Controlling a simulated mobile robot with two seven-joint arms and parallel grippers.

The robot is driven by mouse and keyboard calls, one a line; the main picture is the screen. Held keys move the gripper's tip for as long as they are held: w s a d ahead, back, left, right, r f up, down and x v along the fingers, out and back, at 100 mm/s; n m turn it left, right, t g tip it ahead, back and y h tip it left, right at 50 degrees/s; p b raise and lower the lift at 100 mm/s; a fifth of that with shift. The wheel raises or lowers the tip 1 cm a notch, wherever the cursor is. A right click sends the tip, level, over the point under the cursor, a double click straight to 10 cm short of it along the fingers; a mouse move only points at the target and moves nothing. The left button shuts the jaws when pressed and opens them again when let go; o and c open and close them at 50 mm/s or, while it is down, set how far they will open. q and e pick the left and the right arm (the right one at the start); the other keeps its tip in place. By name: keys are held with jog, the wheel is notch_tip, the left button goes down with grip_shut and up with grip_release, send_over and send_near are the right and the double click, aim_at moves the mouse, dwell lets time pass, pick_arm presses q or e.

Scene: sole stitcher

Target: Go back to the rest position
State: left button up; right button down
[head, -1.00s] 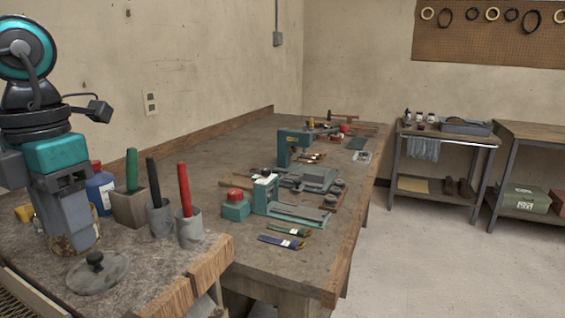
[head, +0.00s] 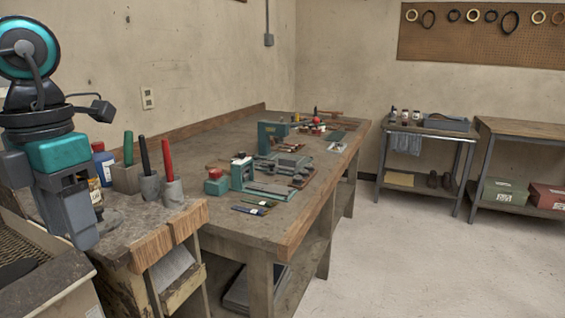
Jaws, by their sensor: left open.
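My left gripper (head: 80,232) hangs pointing down at the left of the head view, below its teal wrist block. It is open, with nothing seen between its fingers. It is in front of the near end of a worn side table (head: 140,232) and overlaps it in the picture. A jar with a dark lid stands partly hidden just behind the gripper. My right gripper is not in view.
The long workbench (head: 225,225) carries a teal machine (head: 271,137) and fixtures. Two carts (head: 425,160) stand against the back wall. Floor at right is clear.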

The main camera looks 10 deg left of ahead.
pick_arm(q)
jog(key=w+f+n+t+h+p, duration=0.2)
jog(key=w+f+n+t+h, duration=0.15)
jog(key=f+n+t, duration=0.6)
jog(key=w+f+n+t+h+p, duration=0.15)
jog(key=f+n+t+h, duration=0.4)
jog(key=f+n, duration=0.65)
jog(key=s+d+f+n+g+y, duration=0.2)
jog(key=s+d+f+n+y, duration=0.1)
jog(key=s+d+f+n, duration=0.2)
jog(key=s+d+f+n+g+y+p, duration=0.1)
jog(key=s+d+f+n+g+y, duration=0.1)
jog(key=s+d+f+n, duration=0.3)
jog(key=d+f+n+y, duration=0.1)
jog(key=d+f+n, duration=0.2)
jog(key=f+n, duration=0.2)
notch_tip(320, 180, down, 2)
jog(key=shift+f+y, duration=0.2)
jog(key=shift+y, duration=0.2)
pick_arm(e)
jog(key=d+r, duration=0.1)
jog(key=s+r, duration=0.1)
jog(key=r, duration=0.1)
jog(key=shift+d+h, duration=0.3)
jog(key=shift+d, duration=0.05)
